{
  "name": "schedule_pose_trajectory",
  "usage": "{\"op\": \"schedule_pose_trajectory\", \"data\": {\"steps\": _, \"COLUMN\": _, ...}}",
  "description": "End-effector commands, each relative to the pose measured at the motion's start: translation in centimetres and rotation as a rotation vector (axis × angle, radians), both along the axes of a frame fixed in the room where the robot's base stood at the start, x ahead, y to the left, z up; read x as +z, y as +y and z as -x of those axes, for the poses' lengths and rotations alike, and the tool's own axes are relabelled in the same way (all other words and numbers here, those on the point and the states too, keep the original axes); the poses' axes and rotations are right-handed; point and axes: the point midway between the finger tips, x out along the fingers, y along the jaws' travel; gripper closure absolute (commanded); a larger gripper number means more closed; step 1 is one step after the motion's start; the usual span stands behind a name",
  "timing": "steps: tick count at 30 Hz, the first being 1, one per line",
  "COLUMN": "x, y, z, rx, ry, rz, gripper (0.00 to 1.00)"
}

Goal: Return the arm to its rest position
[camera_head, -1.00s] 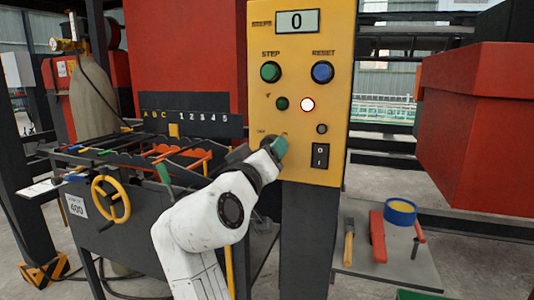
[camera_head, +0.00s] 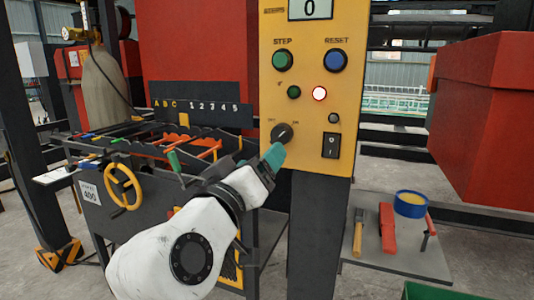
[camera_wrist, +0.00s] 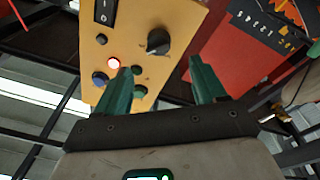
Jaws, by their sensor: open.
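My white arm (camera_head: 180,255) reaches up from the bottom of the head view toward the yellow control panel (camera_head: 345,100). My gripper (camera_head: 273,155) has teal fingers and points at the lower left of the panel, near the black rotary knob (camera_head: 282,133). In the wrist view my gripper (camera_wrist: 162,80) is open, its two fingers apart with nothing between them. The knob (camera_wrist: 158,41) shows beyond the fingertips, apart from them.
The panel has a green STEP button (camera_head: 283,60), a blue RESET button (camera_head: 335,60), a lit light (camera_head: 319,93) and a black rocker switch (camera_head: 331,146). A grey bench with a yellow handwheel (camera_head: 123,186) stands left. A tool shelf (camera_head: 395,262) is at right.

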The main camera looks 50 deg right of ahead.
Motion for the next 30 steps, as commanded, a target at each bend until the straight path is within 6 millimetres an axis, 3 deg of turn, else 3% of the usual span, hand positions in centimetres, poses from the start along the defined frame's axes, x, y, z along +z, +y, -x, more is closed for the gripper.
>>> {"op": "schedule_pose_trajectory", "data": {"steps": 6, "x": -0.1, "y": 1.0, "z": 0.4, "rx": -0.001, "ry": 0.000, "rz": 0.000, "gripper": 0.30}}
{"op": "schedule_pose_trajectory", "data": {"steps": 23, "x": -0.1, "y": 1.0, "z": 0.4, "rx": -0.001, "ry": 0.000, "rz": 0.000, "gripper": 0.30}}
{"op": "schedule_pose_trajectory", "data": {"steps": 26, "x": -2.3, "y": 0.3, "z": 0.1, "rx": 0.025, "ry": 0.035, "rz": -0.032, "gripper": 0.30}}
{"op": "schedule_pose_trajectory", "data": {"steps": 29, "x": -7.0, "y": -0.8, "z": -0.4, "rx": 0.084, "ry": 0.111, "rz": -0.107, "gripper": 0.30}}
{"op": "schedule_pose_trajectory", "data": {"steps": 30, "x": -9.5, "y": -1.3, "z": -0.5, "rx": 0.112, "ry": 0.151, "rz": -0.150, "gripper": 0.30}}
